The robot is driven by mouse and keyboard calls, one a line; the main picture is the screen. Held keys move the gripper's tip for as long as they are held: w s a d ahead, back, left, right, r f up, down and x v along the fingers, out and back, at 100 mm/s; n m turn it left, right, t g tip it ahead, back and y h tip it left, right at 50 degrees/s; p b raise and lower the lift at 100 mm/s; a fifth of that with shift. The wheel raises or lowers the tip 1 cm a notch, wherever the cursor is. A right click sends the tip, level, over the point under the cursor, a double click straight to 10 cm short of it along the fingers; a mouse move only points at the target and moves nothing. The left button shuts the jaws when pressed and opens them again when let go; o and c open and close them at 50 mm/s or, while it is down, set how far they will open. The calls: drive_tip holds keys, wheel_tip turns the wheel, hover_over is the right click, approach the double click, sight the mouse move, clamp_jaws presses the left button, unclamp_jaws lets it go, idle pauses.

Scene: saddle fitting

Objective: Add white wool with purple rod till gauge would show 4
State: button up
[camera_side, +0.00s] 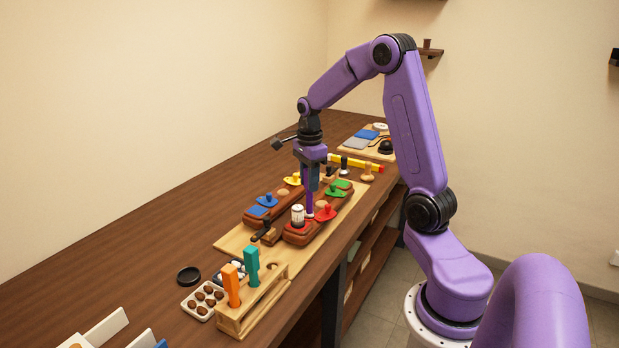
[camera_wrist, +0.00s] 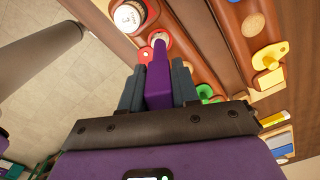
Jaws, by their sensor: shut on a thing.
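My gripper (camera_side: 311,170) is shut on the purple rod (camera_side: 310,201), which points down at a brown saddle panel (camera_side: 300,237). In the wrist view the purple rod (camera_wrist: 158,80) is between the dark fingers of my gripper (camera_wrist: 158,88). Its tip is at a round, pale opening in the panel; how deep it goes I cannot tell. Beside it stands a white cylinder (camera_side: 298,213), perhaps the gauge, with a dark mark on its top (camera_wrist: 129,17) too small to read surely. White balls, perhaps the wool, sit in a dark tray (camera_side: 239,264).
A wooden rack (camera_side: 252,307) holds orange (camera_side: 231,285) and teal (camera_side: 251,266) tools. A tray of brown balls (camera_side: 203,300) is left of it.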

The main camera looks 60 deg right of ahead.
drive_tip(key=shift+f, duration=1.2)
idle(0.9)
drive_tip(key=shift+r, duration=4.05)
